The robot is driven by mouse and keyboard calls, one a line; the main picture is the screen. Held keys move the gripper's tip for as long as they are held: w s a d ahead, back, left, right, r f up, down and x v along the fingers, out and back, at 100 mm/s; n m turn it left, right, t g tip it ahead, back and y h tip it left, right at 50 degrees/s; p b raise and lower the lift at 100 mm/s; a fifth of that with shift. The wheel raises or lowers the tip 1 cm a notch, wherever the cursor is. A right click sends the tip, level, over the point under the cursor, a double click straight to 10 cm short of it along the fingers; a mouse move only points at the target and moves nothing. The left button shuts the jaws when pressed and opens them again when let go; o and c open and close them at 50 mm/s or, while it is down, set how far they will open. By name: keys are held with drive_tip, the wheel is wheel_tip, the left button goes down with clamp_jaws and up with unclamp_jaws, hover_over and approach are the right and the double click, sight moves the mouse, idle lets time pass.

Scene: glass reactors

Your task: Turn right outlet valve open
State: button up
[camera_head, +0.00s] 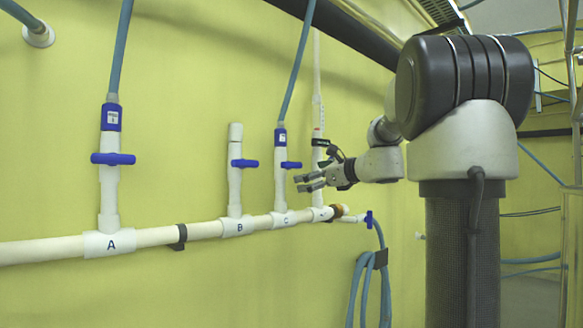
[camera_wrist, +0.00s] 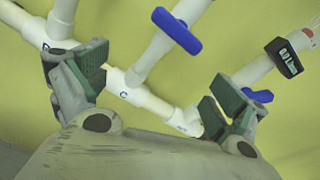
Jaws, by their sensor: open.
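A small valve with a blue handle (camera_head: 369,220) sits at the right end of the white horizontal pipe, above a hanging blue hose. In the head view its handle looks upright, across the short outlet. My gripper (camera_head: 303,183) is open and empty, in front of the upright pipes C and D, higher than that valve and to its left. In the wrist view, my gripper (camera_wrist: 160,85) has its fingers wide apart with nothing between the pads but pipe behind. A blue handle (camera_wrist: 258,96) shows partly behind the right finger; I cannot tell surely which valve it is on.
Blue-handled valves stand on branches A (camera_head: 113,159), B (camera_head: 245,163) and C (camera_head: 291,165). C's handle (camera_wrist: 177,31) shows in the wrist view. A black flow meter (camera_wrist: 284,57) is on the rightmost branch. The coiled blue hose (camera_head: 357,290) hangs against the yellow wall.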

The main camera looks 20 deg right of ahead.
sight(294, 165)
drive_tip(key=w+a+r+m, duration=0.1)
drive_tip(key=w, duration=0.1)
drive_tip(key=w+a+r+m+t, duration=0.1)
drive_tip(key=w+m, duration=0.1)
drive_tip(key=w, duration=0.1)
drive_tip(key=w+a+r+m, duration=0.1)
drive_tip(key=w, duration=0.2)
drive_tip(key=shift+r, duration=0.2)
drive_tip(key=c, duration=1)
